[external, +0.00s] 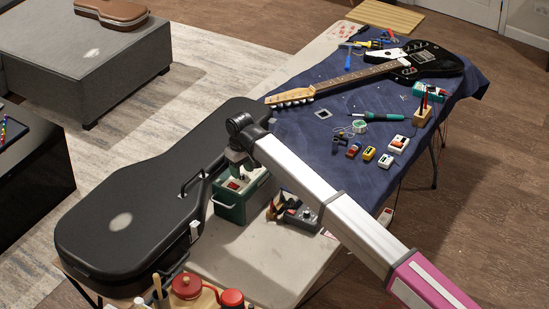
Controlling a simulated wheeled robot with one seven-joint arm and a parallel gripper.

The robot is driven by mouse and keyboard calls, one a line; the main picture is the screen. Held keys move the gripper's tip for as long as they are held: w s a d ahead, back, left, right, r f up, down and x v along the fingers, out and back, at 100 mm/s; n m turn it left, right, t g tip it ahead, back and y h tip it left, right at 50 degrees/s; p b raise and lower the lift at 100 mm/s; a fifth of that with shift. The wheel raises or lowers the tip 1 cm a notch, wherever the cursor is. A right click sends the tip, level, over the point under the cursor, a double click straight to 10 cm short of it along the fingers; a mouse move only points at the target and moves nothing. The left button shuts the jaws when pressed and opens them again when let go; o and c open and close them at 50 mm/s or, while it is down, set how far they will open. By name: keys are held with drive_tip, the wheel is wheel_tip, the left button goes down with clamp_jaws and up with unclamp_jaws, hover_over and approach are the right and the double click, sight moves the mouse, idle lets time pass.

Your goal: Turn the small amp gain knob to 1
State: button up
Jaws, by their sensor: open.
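A small green box with a pale front and a handle, which looks like the small amp (231,212), stands on the table beside the black guitar case. A red and white detail shows on its top, but the gain knob and its setting are too small to make out. My gripper (241,166) points down just above the top of the amp, at its back edge in this view. It is open, and I see nothing held in it. My wrist and arm hide part of the amp's top, and I cannot tell whether the fingers touch a knob.
The large black guitar case (125,203) lies close on the left. A dark grey device (299,218) sits right of the amp. Red pots (187,286) stand at the near end. An electric guitar (425,62) and several pedals lie on the blue cloth (316,128).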

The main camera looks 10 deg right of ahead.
sight(242, 174)
wheel_tip(242, 174, up, 9)
drive_tip(key=shift+r, duration=0.15)
drive_tip(key=shift+d, duration=0.1)
